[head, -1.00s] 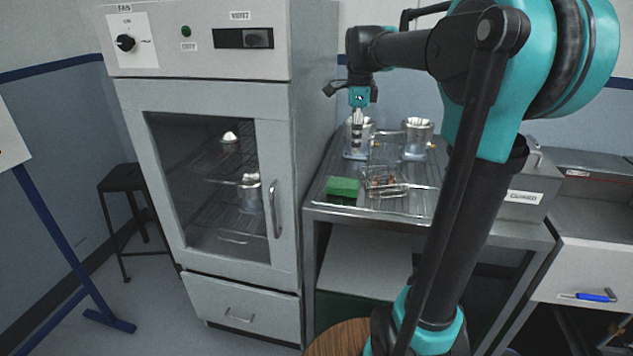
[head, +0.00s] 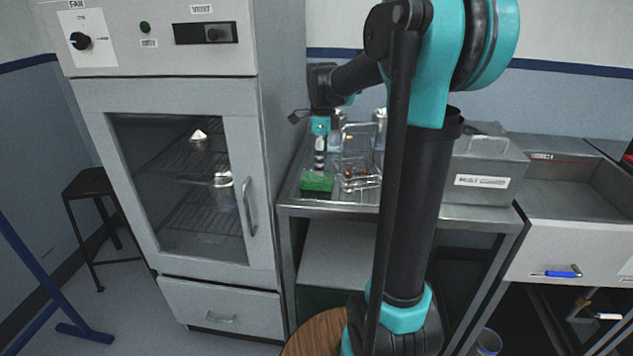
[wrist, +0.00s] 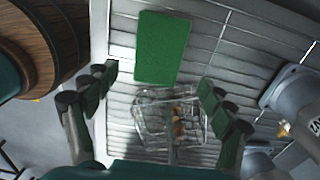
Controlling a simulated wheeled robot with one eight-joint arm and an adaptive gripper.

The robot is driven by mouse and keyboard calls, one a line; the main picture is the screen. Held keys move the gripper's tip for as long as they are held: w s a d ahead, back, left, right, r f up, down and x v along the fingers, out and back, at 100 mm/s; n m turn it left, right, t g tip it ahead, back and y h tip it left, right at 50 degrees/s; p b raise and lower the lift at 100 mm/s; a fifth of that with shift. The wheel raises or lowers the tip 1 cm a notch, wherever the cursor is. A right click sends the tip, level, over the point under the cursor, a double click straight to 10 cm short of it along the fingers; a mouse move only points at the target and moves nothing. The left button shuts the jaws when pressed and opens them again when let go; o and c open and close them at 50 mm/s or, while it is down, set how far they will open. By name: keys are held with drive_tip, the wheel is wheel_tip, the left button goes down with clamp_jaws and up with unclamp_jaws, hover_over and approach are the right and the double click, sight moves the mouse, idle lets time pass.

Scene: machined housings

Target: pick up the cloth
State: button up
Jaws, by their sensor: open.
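The green cloth (wrist: 163,47) lies flat as a rectangle on the slatted metal top of the bench. It also shows in the head view (head: 316,181), at the bench's front left. My gripper (wrist: 156,92) is open and empty in the wrist view, with its fingers apart on either side of the picture. The cloth lies beyond the fingertips there, not between them. In the head view my gripper (head: 320,160) points down just above and behind the cloth. I cannot tell the exact height of the gap.
A wire basket (wrist: 170,117) with small brownish parts sits right beside the cloth, below my open fingers. Metal housings (wrist: 295,92) stand at the right in the wrist view. A grey lidded box (head: 485,165) stands on the bench's right. A tall oven cabinet (head: 265,120) borders the left.

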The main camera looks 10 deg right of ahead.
drive_tip(key=f, duration=0.4)
drive_tip(key=shift+a, duration=0.4)
drive_tip(key=shift+f, duration=0.65)
drive_tip(key=shift+c, duration=0.4)
drive_tip(key=c, duration=1.1)
drive_tip(key=shift+r, duration=0.1)
wheel_tip(320, 180, up, 20)
drive_tip(key=shift+f, duration=0.1)
